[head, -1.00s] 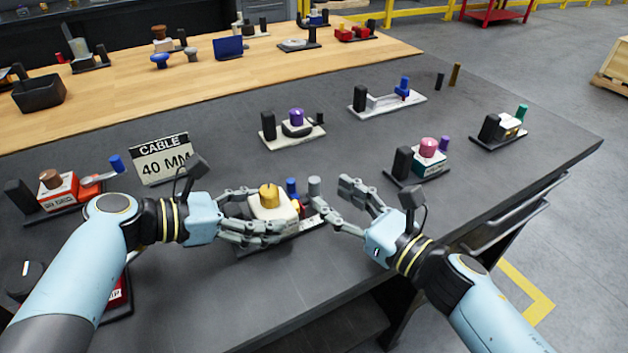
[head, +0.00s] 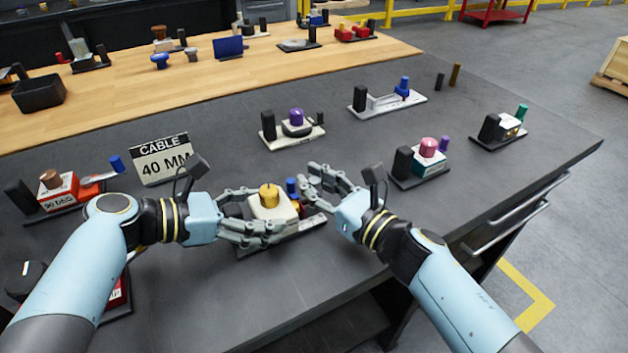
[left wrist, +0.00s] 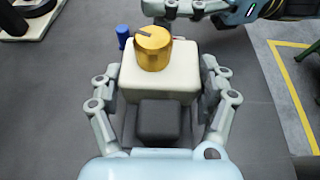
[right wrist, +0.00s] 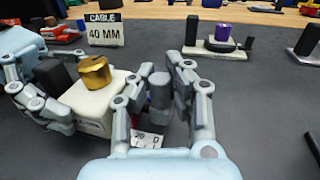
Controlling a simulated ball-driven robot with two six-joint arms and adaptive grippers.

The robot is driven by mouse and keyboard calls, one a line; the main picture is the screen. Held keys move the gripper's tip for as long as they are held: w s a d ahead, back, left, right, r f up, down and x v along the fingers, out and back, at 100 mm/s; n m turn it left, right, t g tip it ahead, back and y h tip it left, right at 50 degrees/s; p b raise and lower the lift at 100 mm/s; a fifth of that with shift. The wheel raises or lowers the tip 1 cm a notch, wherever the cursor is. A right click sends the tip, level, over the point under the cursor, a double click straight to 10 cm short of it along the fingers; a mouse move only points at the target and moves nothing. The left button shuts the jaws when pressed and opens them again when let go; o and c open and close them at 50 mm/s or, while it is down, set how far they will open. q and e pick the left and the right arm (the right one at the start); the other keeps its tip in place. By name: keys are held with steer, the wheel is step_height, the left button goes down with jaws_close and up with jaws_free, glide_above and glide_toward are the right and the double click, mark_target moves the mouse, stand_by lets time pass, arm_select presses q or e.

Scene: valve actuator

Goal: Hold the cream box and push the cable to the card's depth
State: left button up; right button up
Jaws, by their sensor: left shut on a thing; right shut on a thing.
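The cream box (head: 270,207) with a gold knob (head: 269,194) sits on a flat base on the dark table; it also shows in the left wrist view (left wrist: 158,75). My left gripper (head: 272,212) is shut on the box, one finger along each side. A grey upright cylinder, which I take for the cable end (right wrist: 160,90), stands at the base's right end. My right gripper (right wrist: 162,100) is shut on it, fingers on both sides; in the head view the fingers hide it. A white strip with dark marks (right wrist: 147,139) shows below it.
A card (head: 161,159) reading "CABLE 40 MM" stands behind at left. A blue cylinder (head: 291,186) is close beside the box. Other small fixtures stand around, including one with a purple knob (head: 297,118) behind and one with a pink knob (head: 428,148) at right.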

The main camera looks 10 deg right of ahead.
arm_select(q)
steer(key=shift+a, duration=0.1)
arm_select(e)
jaws_close()
steer(key=shift+s, duration=0.1)
steer(key=shift+s+a, duration=0.15)
steer(key=shift+a, duration=0.4)
steer(key=o, duration=0.9)
jaws_free()
steer(key=shift+d, duration=0.1)
steer(key=shift+c, duration=0.2)
arm_select(q)
steer(key=shift+f, duration=0.1)
arm_select(e)
steer(key=v, duration=1.1)
steer(key=shift+s+d, duration=0.2)
steer(key=shift+s, duration=0.15)
